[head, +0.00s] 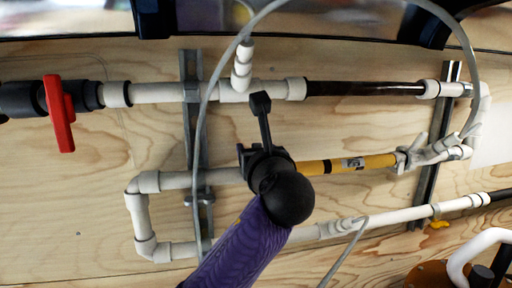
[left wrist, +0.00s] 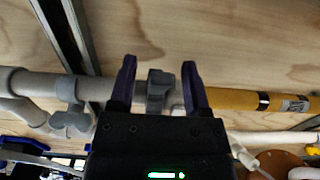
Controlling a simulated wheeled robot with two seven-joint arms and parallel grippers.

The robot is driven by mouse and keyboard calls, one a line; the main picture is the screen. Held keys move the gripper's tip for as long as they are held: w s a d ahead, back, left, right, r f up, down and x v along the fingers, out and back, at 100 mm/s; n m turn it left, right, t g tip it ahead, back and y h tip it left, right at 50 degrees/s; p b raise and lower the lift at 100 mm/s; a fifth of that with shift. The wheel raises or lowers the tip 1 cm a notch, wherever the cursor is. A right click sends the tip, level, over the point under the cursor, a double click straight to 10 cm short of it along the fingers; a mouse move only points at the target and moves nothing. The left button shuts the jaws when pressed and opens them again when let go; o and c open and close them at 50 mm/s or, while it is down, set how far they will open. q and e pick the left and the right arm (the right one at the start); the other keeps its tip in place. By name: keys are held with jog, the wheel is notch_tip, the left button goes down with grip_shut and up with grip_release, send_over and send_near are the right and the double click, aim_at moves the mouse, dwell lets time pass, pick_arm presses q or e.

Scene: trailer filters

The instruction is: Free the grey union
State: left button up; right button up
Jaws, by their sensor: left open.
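The grey union (left wrist: 158,88) is a collar on the pipe run between a grey pipe and a yellow pipe. In the left wrist view my open left gripper (left wrist: 159,68) has one dark purple finger on each side of it. I cannot tell whether either finger touches it. In the head view my left gripper (head: 265,157) is over the middle pipe run and hides the union. The yellow pipe (head: 380,161) runs right from the gripper, and the grey pipe (head: 215,178) runs left. My right gripper is not in view.
A white pipe with a red valve handle (head: 60,113) runs above. Metal rails (head: 193,125) cross behind the pipes on a wooden panel (head: 60,200). A grey hose (head: 207,100) loops over the pipes. A grey wing-shaped part (left wrist: 70,122) is left of the gripper.

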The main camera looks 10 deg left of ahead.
pick_arm(q)
grip_shut()
dwell(1.3)
